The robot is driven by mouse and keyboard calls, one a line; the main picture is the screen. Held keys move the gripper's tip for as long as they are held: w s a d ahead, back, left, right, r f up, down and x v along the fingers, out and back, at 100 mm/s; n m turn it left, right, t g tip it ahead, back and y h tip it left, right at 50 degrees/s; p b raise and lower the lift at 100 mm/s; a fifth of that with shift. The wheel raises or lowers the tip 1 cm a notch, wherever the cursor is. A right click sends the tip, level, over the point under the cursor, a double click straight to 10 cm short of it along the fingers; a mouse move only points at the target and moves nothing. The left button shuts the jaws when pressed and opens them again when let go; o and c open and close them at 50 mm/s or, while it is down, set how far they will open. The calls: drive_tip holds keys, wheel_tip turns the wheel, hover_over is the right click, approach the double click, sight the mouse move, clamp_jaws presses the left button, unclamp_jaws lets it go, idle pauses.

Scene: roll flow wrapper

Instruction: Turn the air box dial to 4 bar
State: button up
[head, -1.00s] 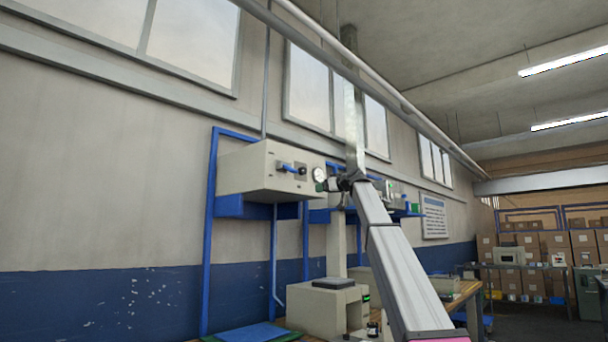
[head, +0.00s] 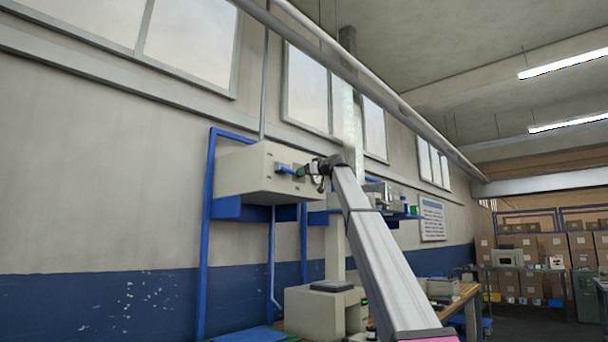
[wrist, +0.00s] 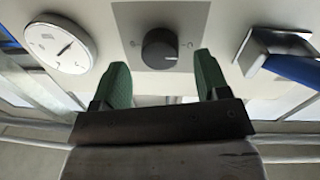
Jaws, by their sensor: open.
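The air box (head: 250,172) is a cream box on the wall bracket at left centre in the head view. In the wrist view its dial (wrist: 160,48) is a dark round knob on a grey plate (wrist: 190,18). A round white gauge (wrist: 60,45) with a needle sits left of the dial; its reading is too small to tell. My gripper (wrist: 162,75) is open, its two green fingers pointing at the panel just below the dial in the picture, one to either side. It looks apart from the dial. In the head view my gripper (head: 318,172) is at the box front, hiding dial and gauge.
A blue-handled valve (wrist: 275,55) stands out from the panel right of the dial, near the right finger; it also shows in the head view (head: 287,170). Blue frame posts (head: 208,235) flank the box. A bench with a machine (head: 322,308) stands below.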

drive_tip(key=shift+x, duration=1.2)
drive_tip(key=c, duration=0.9)
